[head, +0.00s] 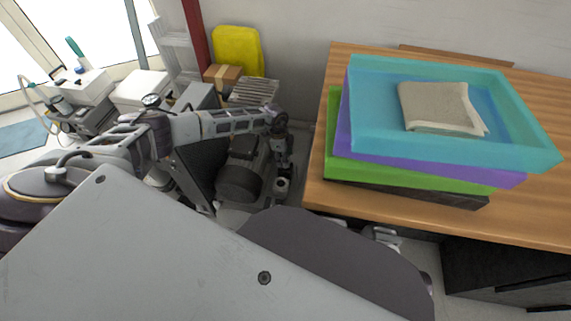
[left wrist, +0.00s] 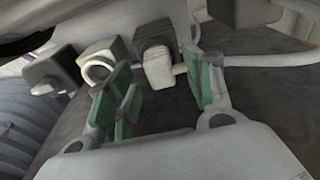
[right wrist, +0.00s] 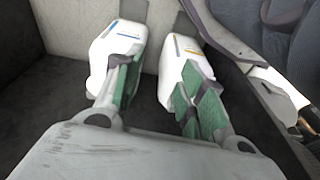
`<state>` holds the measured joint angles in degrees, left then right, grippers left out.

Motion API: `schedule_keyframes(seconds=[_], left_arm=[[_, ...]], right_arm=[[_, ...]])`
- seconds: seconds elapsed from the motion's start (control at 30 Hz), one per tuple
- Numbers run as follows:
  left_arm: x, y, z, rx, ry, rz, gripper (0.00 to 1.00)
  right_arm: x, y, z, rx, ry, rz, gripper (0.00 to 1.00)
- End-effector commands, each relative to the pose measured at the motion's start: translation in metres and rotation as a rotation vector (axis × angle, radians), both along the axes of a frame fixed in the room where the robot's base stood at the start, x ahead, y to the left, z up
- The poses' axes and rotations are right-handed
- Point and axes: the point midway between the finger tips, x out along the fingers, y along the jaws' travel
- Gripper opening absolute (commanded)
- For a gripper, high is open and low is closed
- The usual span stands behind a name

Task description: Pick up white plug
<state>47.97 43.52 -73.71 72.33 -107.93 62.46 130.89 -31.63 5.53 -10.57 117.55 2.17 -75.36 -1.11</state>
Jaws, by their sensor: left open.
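The white plug (left wrist: 158,72) shows in the left wrist view as a small, pale, blocky piece below a dark connector (left wrist: 153,38). My left gripper (left wrist: 160,92) is open, its green-padded fingers to either side of the plug's line. The plug is just beyond the gap, and I cannot tell whether either finger touches it. In the head view my left gripper (head: 283,165) points down beside the dark compressor, and the plug cannot be made out there. My right gripper (right wrist: 160,95) is open, with its fingers in front of two white bottles (right wrist: 118,55) (right wrist: 178,68).
A pale round fitting (left wrist: 97,66) sits left of the plug, and a white cable (left wrist: 262,59) runs right. The dark compressor (head: 240,180) stands by a wooden table (head: 320,190) bearing stacked coloured trays (head: 365,148) and a folded cloth (head: 438,105). Boxes (head: 222,77) stand behind.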

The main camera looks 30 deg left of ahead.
Motion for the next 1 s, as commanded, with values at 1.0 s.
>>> schedule_keyframes(seconds=[1.0], left_arm=[[0.001, -0.004, -0.024, 0.000, 0.000, 0.000, 0.22]], right_arm=[[0.001, 0.003, 0.015, 0.012, -0.022, 0.003, 0.40]])
